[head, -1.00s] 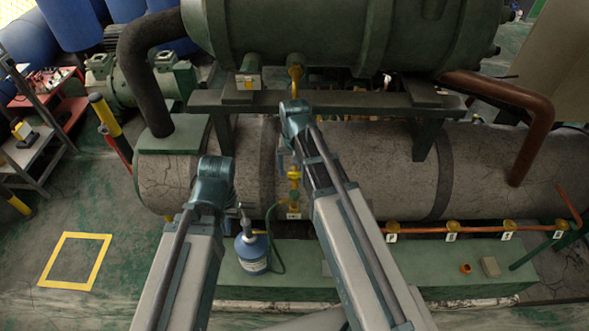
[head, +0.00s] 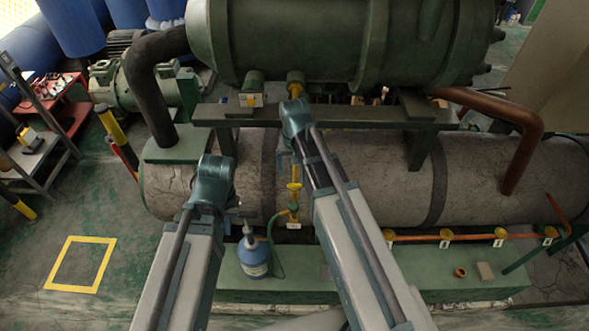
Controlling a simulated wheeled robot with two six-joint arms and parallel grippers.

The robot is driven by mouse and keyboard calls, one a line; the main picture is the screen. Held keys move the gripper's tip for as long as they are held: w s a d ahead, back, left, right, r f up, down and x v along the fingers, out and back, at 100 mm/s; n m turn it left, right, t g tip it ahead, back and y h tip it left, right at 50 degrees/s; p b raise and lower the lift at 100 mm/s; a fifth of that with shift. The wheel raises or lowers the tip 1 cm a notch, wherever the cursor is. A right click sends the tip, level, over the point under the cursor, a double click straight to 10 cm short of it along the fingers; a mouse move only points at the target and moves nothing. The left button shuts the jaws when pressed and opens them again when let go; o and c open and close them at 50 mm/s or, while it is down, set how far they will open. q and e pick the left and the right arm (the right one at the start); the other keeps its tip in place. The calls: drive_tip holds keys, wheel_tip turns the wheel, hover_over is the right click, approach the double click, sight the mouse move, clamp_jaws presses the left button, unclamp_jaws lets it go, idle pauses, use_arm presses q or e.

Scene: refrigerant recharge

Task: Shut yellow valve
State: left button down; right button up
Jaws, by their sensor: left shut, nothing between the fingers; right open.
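A yellow valve (head: 293,187) sits on a thin upright line in front of the large grey horizontal tank; a green hose runs from near its lower end toward a blue bottle (head: 255,258). My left gripper (head: 240,213) shows only as a small dark piece beside the arm's teal joint, above the bottle. It is shut and holds nothing. My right gripper (head: 284,150) is mostly hidden behind its own arm, above the yellow valve. It is open and looks apart from the valve. The valve's exact handle angle is hard to tell.
A yellow fitting (head: 295,88) hangs under the green upper vessel (head: 300,40). A copper pipe with several labelled yellow valves (head: 446,236) runs at the right. The green base (head: 340,285) holds the bottle. A yellow floor square (head: 80,264) lies empty at the left.

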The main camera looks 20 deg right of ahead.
sight(295, 184)
use_arm(q)
wheel_tip(295, 184, up, 8)
drive_tip(key=p, duration=0.6)
use_arm(e)
wheel_tip(295, 184, up, 8)
drive_tip(key=shift+f, duration=0.15)
use_arm(q)
drive_tip(key=shift+f, duration=0.2)
use_arm(e)
drive_tip(key=shift+f, duration=0.1)
